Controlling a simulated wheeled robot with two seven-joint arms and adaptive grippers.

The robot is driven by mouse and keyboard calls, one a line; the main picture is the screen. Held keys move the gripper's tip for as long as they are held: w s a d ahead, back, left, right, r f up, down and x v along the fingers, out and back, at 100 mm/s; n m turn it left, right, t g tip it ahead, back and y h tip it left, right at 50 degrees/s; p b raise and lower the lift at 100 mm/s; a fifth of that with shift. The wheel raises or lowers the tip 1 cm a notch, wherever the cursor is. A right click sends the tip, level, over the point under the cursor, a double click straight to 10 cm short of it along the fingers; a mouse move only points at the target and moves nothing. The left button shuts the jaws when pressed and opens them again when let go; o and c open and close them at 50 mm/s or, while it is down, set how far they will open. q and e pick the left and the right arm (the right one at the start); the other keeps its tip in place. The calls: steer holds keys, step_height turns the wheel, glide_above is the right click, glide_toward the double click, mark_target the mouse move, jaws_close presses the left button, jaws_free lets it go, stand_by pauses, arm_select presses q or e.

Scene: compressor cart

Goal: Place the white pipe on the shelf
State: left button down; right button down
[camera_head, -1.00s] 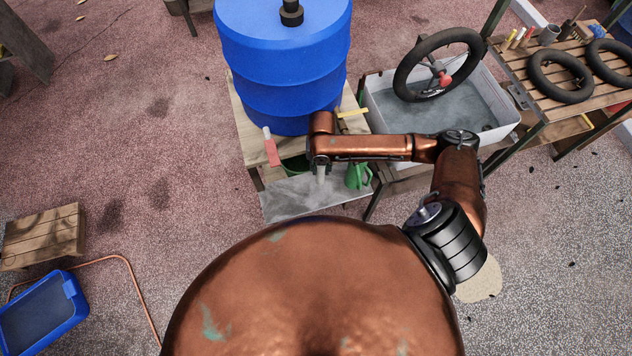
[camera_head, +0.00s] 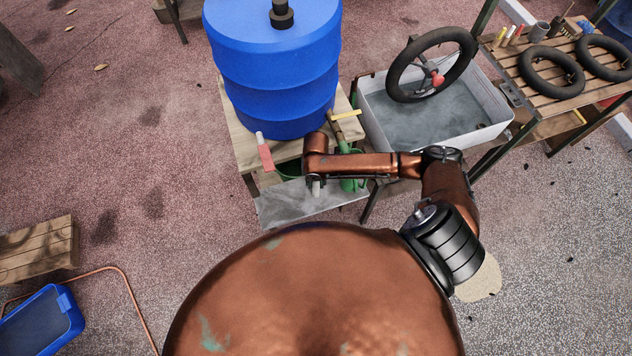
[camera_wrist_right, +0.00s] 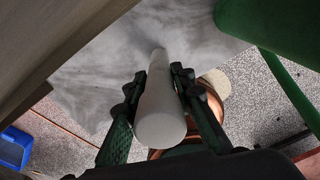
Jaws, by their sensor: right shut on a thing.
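The white pipe (camera_wrist_right: 160,118) is between the two dark fingers of my right gripper (camera_wrist_right: 155,84), which is shut on it. In the wrist view its far end points toward a grey, smudged surface. In the head view only a short pale part of the pipe (camera_head: 316,188) shows below my wrist, over the grey shelf (camera_head: 285,208) at the front of the wooden stand. I cannot tell whether the pipe touches the shelf. My left gripper is not in view.
A green can (camera_head: 350,184) stands close to the right of my gripper. A pink-handled tool (camera_head: 265,155) is to the left. A blue barrel (camera_head: 272,70) stands on the wooden stand. A white basin (camera_head: 435,120) with a wheel (camera_head: 430,65) is at right.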

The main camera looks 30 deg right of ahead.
steer(key=c, duration=1.6)
jaws_free()
step_height(320, 180, up, 12)
steer(key=shift+r+p, duration=0.15)
steer(key=shift+p, duration=0.65)
